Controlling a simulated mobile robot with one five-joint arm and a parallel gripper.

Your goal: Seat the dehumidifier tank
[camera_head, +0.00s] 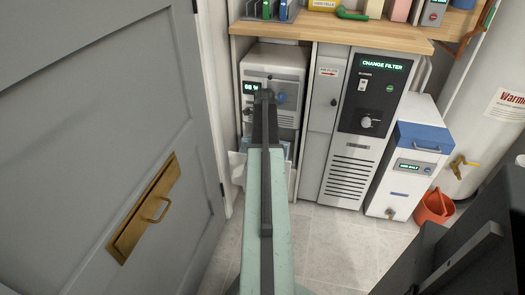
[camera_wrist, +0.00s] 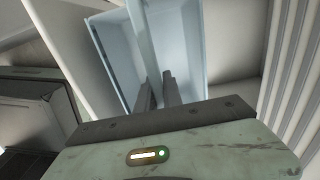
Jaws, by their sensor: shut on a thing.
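The dehumidifier (camera_head: 273,60) is the pale cabinet under the counter at left centre in the head view, with a small lit display and a blue knob. The tank (camera_wrist: 188,45) is a light blue, open-topped box with a bar across it in the wrist view. My gripper (camera_wrist: 158,92) is shut on the tank, its dark fingers on either side of the bar. In the head view my arm hides the gripper and most of the tank; pale blue edges show beside the arm, low at the dehumidifier's front. How far in the tank sits cannot be told.
A grey door (camera_head: 100,120) with a brass handle stands close on the left. A control cabinet (camera_head: 350,165) and a blue-lidded white unit (camera_head: 395,185) stand right of the dehumidifier. An orange bucket (camera_head: 433,208) is at far right. Tiled floor (camera_head: 335,240) is clear in front.

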